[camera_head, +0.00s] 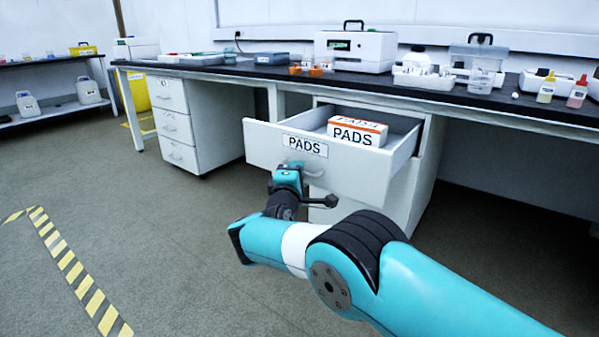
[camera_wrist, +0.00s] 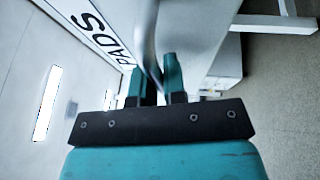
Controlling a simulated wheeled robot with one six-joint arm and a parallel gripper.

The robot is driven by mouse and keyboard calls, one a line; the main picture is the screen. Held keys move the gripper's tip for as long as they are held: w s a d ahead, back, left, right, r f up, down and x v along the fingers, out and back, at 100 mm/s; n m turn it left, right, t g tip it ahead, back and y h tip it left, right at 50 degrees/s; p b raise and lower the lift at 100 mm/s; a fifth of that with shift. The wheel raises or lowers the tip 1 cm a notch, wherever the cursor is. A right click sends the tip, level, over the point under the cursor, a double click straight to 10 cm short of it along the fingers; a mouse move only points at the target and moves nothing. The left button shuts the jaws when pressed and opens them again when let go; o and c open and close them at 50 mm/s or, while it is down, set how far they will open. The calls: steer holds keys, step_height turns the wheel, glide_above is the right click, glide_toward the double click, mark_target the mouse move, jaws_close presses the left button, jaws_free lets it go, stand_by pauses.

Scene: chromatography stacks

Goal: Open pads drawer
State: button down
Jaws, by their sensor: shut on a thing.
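The pads drawer (camera_head: 262,146) is pulled well out from the cabinet under the bench. Its white front carries a label reading PADS, which also shows in the wrist view (camera_wrist: 107,38). A white and orange box marked PADS (camera_head: 356,132) sits inside the drawer. My gripper (camera_head: 292,166) is at the drawer front, just below the label. In the wrist view its two teal fingers (camera_wrist: 155,80) are shut on the curved grey drawer handle (camera_wrist: 148,42). In the head view my gripper partly hides the handle.
The black bench top (camera_head: 270,75) above holds a white instrument (camera_head: 354,52), trays and bottles. Another white drawer unit (camera_head: 178,130) stands to the left. Yellow-black tape (camera_head: 72,268) marks the floor at left. The floor before the drawer is otherwise clear.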

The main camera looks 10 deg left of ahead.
steer(key=shift+d+f, duration=0.1)
steer(key=shift+d, duration=0.1)
steer(key=c, duration=1.2)
jaws_free()
steer(key=shift+a, duration=0.1)
steer(key=shift+s, duration=0.2)
steer(key=b+v, duration=1.7)
steer(key=b, duration=0.3)
